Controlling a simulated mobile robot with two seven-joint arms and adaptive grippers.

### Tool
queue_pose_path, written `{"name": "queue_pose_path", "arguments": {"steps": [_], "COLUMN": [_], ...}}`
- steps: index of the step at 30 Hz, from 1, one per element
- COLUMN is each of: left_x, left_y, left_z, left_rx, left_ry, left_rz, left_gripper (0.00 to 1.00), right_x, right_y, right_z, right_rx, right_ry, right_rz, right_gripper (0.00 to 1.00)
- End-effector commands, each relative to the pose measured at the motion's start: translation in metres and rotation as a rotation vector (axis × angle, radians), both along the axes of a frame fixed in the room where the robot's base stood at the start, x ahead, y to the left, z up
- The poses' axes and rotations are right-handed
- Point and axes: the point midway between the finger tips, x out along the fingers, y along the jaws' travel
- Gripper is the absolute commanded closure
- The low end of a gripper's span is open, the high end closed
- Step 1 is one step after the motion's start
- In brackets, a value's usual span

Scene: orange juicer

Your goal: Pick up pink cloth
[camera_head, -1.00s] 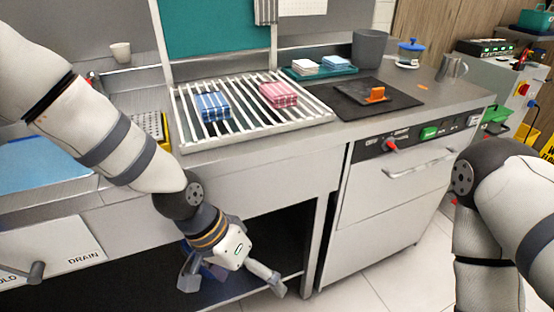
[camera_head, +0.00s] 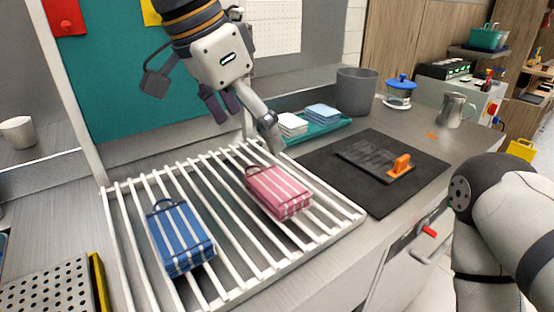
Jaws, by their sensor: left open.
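The pink cloth (camera_head: 278,191), a folded pink block with pale stripes and a dark loop at its back edge, lies on the white slatted rack (camera_head: 235,262). A similar blue striped cloth (camera_head: 180,238) lies to its left on the same rack. My left gripper (camera_head: 214,106) is open and empty, with its fingers spread wide. It hangs in the air above the back of the rack, up and to the left of the pink cloth in the picture, and apart from it. My right arm shows at the right edge, but its gripper is out of view.
A teal tray (camera_head: 325,131) with white and light-blue folded cloths stands behind the rack. To the right are a black mat (camera_head: 368,199) with an orange-handled tool, a grey bin (camera_head: 357,93), a blue-lidded jar (camera_head: 400,90) and a metal jug (camera_head: 456,108).

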Motion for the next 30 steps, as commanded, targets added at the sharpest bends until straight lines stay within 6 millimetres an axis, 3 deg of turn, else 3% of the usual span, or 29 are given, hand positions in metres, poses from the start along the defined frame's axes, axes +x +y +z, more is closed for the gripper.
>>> {"name": "queue_pose_path", "arguments": {"steps": [6,18,27,30], "left_x": [0.009,0.024,0.027,0.027], "left_y": [-0.013,-0.033,-0.036,-0.036], "left_z": [-0.042,-0.103,-0.111,-0.111], "left_rx": [0.002,0.0,-0.001,-0.001], "left_ry": [0.009,0.005,-0.003,-0.003], "left_rz": [-0.001,-0.001,0.001,0.001], "left_gripper": [0.0,0.0,0.0,0.2], "right_x": [-0.006,-0.01,-0.01,-0.01], "right_y": [0.0,0.0,0.0,0.0], "right_z": [-0.003,-0.008,-0.008,-0.008], "right_rx": [0.001,0.001,0.001,0.001], "right_ry": [0.02,0.036,0.036,0.036], "right_rz": [0.001,0.001,0.001,0.001], "right_gripper": [0.6,0.6,0.6,0.6]}}
